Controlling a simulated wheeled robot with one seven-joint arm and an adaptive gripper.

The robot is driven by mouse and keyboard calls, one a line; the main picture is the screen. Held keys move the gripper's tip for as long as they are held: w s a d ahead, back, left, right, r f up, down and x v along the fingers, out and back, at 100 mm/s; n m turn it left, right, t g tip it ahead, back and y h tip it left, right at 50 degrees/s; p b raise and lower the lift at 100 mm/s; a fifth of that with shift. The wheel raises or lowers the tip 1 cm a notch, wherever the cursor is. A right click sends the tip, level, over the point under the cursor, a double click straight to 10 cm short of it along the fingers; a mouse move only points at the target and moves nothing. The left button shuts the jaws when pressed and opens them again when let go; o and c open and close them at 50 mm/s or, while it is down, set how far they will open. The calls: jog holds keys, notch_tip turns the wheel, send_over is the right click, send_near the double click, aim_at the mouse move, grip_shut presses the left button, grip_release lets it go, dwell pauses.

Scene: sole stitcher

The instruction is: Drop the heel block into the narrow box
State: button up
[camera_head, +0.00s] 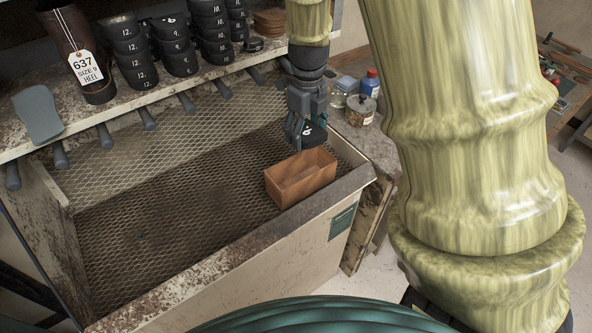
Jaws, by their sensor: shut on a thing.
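My gripper (302,132) points down and is shut on a black heel block (316,134) with a white number on it, partly hidden by the fingers. The narrow box (292,191) is an open orange-brown box in the right front corner of the mesh-floored bin. The part of its inside that shows looks empty. The block is held just above the box's back edge in the picture, apart from it as far as I can tell.
The mesh-floored bin (130,297) has raised walls and much free floor to the left. Stacks of numbered black heel blocks (131,55) and a tagged boot (75,45) stand on the shelf behind. A can (361,111) and a blue bottle (370,83) stand on the right.

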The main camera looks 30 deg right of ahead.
jog(key=shift+s+d+f+b, duration=0.15)
jog(key=shift+s+b, duration=0.1)
jog(key=shift+s, duration=0.2)
jog(key=shift+s+f+b, duration=0.15)
jog(key=shift+s+b, duration=0.1)
jog(key=shift+s, duration=0.15)
jog(key=shift+s+f+b, duration=0.15)
jog(key=shift+f+b, duration=0.2)
jog(key=w+f+b, duration=0.2)
jog(key=f, duration=0.1)
jog(key=shift+f, duration=0.25)
jog(key=shift+s+f+b, duration=0.2)
jog(key=shift+b, duration=0.3)
jog(key=shift+s+f+b, duration=0.1)
jog(key=shift+s+b, duration=0.2)
jog(key=shift+s, duration=0.1)
jog(key=shift+w+f, duration=0.2)
jog(key=shift+w, duration=0.15)
jog(key=o, duration=1.1)
jog(key=shift+s+r, duration=0.15)
jog(key=shift+s, duration=0.05)
jog(key=shift+o, duration=0.5)
jog(key=shift+w, duration=0.1)
